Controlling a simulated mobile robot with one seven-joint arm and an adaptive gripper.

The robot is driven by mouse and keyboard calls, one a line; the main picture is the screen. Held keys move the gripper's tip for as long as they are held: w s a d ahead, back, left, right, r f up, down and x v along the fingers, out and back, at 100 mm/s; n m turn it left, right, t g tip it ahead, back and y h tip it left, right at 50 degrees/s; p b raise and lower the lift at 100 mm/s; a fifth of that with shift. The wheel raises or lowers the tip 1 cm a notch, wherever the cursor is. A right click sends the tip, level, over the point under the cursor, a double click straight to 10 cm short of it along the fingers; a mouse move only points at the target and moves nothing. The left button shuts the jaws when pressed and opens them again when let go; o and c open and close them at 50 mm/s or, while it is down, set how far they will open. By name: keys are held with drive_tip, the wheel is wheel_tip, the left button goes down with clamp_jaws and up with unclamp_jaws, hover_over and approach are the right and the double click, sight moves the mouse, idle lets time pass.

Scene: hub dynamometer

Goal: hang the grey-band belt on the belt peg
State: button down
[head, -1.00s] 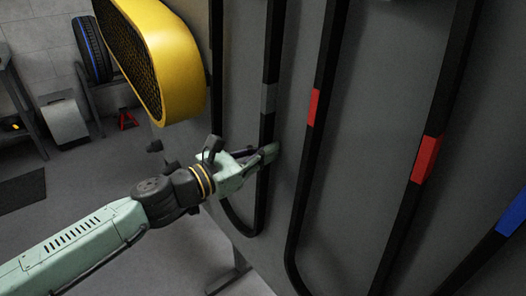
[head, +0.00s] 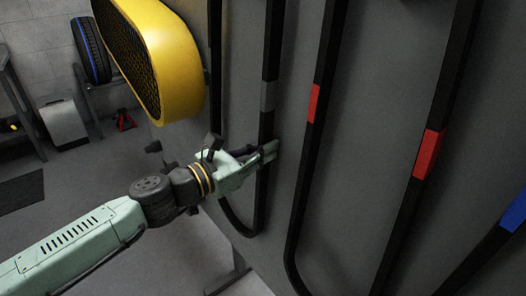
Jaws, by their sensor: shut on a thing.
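The grey-band belt (head: 271,60) is a long black loop hanging against the grey board, with a grey band (head: 268,96) on its right strand. My gripper (head: 268,152) is at the right strand, a little below the grey band, and is shut on it. The lower loop of the belt curves round below my gripper. The top of the belt and the belt peg are out of view, so I cannot tell what the belt hangs from.
A belt with red bands (head: 314,104) hangs just right, and a blue band (head: 513,212) shows at the far right. A yellow housing with a mesh face (head: 180,70) juts out above my arm. A tyre (head: 91,50) and a red stand (head: 124,120) stand behind at left.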

drive_tip(key=shift+s+d, duration=0.1)
drive_tip(key=shift+d, duration=0.15)
drive_tip(key=shift+s+d+f+b, duration=0.1)
drive_tip(key=shift+f+b, duration=0.4)
drive_tip(key=shift+b, duration=0.35)
idle(0.4)
drive_tip(key=c, duration=1.6)
unclamp_jaws()
drive_tip(key=shift+f, duration=0.1)
drive_tip(key=shift+c, duration=0.2)
drive_tip(key=o, duration=0.6)
drive_tip(key=shift+w, duration=0.2)
drive_tip(key=shift+w+a+b, duration=0.2)
drive_tip(key=shift+a+b, duration=0.15)
drive_tip(key=shift+b, duration=0.05)
drive_tip(key=shift+s+d+b, duration=0.35)
drive_tip(key=shift+s+b, duration=0.1)
drive_tip(key=shift+w+a+b, duration=0.45)
drive_tip(key=shift+w+a, duration=0.05)
drive_tip(key=shift+w, duration=0.15)
